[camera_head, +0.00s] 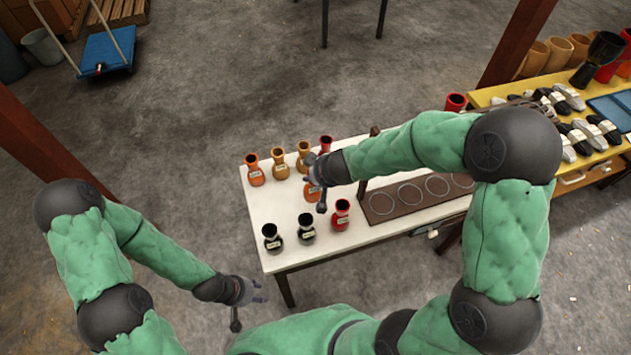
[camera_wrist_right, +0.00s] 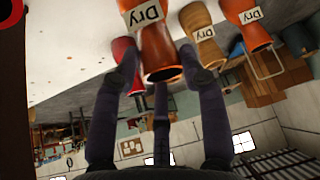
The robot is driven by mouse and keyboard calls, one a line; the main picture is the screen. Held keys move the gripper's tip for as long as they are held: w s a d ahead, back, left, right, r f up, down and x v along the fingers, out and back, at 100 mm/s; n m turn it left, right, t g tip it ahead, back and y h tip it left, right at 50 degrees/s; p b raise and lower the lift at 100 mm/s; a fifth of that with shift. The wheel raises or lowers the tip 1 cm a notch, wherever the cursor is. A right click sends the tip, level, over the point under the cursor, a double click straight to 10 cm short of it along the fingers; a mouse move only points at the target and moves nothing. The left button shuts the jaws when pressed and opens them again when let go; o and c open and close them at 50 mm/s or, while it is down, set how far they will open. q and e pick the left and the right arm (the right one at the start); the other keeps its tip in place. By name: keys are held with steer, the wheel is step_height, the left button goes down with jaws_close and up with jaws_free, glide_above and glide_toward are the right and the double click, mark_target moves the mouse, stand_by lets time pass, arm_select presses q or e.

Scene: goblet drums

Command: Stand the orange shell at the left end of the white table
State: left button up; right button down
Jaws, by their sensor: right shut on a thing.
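My right gripper (camera_head: 314,176) is shut on an orange shell (camera_head: 313,191) over the left part of the white table (camera_head: 275,203). In the right wrist view its dark fingers (camera_wrist_right: 160,62) close around this shell (camera_wrist_right: 160,50), labelled "Dry". The shell looks roughly upright; I cannot tell whether its base touches the table. Another orange shell (camera_head: 255,172) stands at the table's far left corner; it also shows in the wrist view (camera_wrist_right: 245,22). My left gripper (camera_head: 248,291) is off the table's front left, and its finger opening is unclear.
Two tan shells (camera_head: 280,164) (camera_head: 303,157) and a red one (camera_head: 326,144) stand along the back. Two black shells (camera_head: 272,238) (camera_head: 306,228) and a red shell (camera_head: 341,214) stand near the front. A brown board with ringed places (camera_head: 408,193) lies to the right.

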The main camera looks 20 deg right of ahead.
step_height(320, 180, down, 3)
steer(key=shift+r+b, duration=0.15)
steer(key=shift+b, duration=0.75)
steer(key=shift+r, duration=0.1)
steer(key=c, duration=0.7)
jaws_free()
steer(key=shift+p+v, duration=4.2)
steer(key=shift+v, duration=1.85)
